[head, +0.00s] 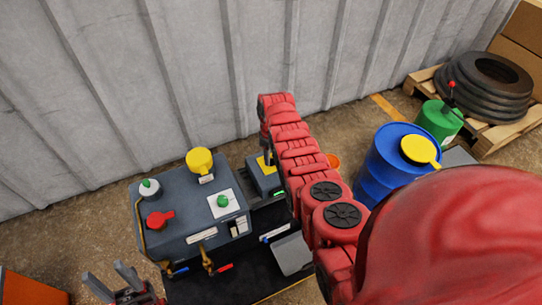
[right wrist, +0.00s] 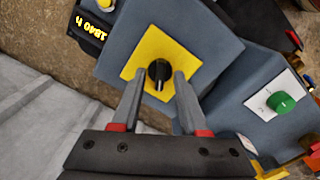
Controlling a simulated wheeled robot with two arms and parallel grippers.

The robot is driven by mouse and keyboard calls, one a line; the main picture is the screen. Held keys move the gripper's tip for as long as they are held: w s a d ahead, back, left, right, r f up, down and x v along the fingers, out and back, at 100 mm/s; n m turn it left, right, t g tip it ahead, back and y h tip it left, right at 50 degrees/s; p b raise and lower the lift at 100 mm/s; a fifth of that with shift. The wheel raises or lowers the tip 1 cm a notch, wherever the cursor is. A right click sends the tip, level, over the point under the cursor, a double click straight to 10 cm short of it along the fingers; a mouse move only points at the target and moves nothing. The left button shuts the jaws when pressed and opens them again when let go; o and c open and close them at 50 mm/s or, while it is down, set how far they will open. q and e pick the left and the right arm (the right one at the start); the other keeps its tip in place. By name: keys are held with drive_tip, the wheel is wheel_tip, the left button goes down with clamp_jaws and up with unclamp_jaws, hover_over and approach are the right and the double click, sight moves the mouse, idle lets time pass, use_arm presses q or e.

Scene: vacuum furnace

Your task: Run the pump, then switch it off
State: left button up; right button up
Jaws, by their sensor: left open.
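The grey pump unit (head: 190,222) stands at the lower left in the head view. Beside it is a smaller grey box with a yellow plate (head: 264,164), partly hidden by my right arm. In the right wrist view a black rotary knob (right wrist: 159,72) sits on that yellow plate (right wrist: 138,62). My right gripper (right wrist: 160,84) is open, its fingertips on either side of the knob, with gaps visible; contact cannot be told. A lit counter (right wrist: 93,23) reads 1840 h. My left gripper (head: 108,280) is open and empty at the lower left in the head view.
The pump unit carries a yellow cap (head: 199,160), a red handle (head: 159,219), a green knob (head: 222,200) and blue and red levers below. A blue drum (head: 385,165), a green can (head: 437,122) and tyres (head: 485,85) stand right. A corrugated wall runs behind.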

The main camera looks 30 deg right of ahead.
clamp_jaws()
drive_tip(key=shift+m, duration=1.4)
drive_tip(key=m, duration=0.2)
drive_tip(key=shift+m+p, duration=0.3)
drive_tip(key=shift+p, duration=0.05)
drive_tip(key=m, duration=0.3)
drive_tip(key=shift+m, duration=1.7)
